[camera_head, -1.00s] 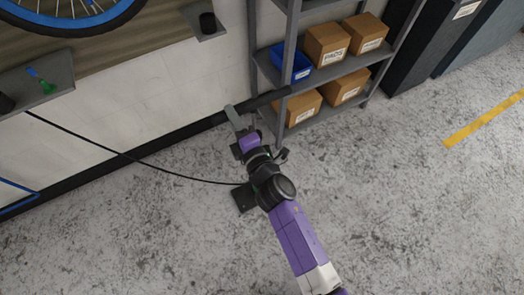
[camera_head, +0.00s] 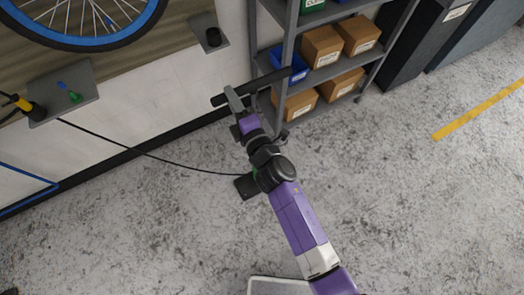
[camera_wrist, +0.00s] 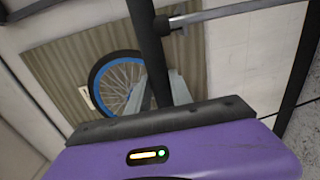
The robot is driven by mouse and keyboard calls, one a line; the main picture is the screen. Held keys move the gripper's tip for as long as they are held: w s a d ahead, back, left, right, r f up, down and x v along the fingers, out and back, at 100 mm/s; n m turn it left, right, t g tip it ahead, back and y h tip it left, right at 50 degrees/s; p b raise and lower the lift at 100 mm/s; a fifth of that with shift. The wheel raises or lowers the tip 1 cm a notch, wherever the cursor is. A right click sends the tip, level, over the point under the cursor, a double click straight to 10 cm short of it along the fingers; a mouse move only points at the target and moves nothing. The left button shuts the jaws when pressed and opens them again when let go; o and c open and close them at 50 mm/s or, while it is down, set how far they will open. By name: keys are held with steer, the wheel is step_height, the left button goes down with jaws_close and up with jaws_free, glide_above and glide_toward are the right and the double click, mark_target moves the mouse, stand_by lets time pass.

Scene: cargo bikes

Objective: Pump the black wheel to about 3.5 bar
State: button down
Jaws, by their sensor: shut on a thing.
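My gripper (camera_head: 234,102) is shut on the black pump handle (camera_head: 268,80), a crossbar that sticks out on both sides of the fingers. The handle also shows in the wrist view (camera_wrist: 147,40), running up from between the grey fingers. The dark pump base (camera_head: 246,187) stands on the floor below my arm; my arm hides most of the pump body. A black hose (camera_head: 150,155) runs left from the pump towards the wall shelf. The black wheel (camera_head: 85,43) with a blue rim is at the wall, top left, and in the wrist view (camera_wrist: 116,82). No pressure reading is legible.
A grey wall shelf (camera_head: 85,95) carries a green-and-blue item and a black-and-yellow piece. A small shelf with a black cup (camera_head: 213,37) is beside it. A rack (camera_head: 285,75) with boxes and a blue bin stands close behind the handle. Floor to the right is clear.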

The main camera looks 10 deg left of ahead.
steer(key=shift+r, duration=0.15)
steer(key=shift+f+b, duration=2.65)
steer(key=shift+b, duration=0.05)
stand_by(1.2)
step_height(320, 180, down, 22)
steer(key=b, duration=2)
steer(key=shift+r+b, duration=0.25)
steer(key=shift+b, duration=0.1)
steer(key=c, duration=1.6)
jaws_free()
steer(key=shift+f, duration=0.15)
steer(key=o, duration=0.7)
steer(key=shift+r, duration=0.3)
steer(key=shift+o, duration=0.5)
steer(key=shift+r, duration=0.1)
steer(key=shift+r, duration=0.1)
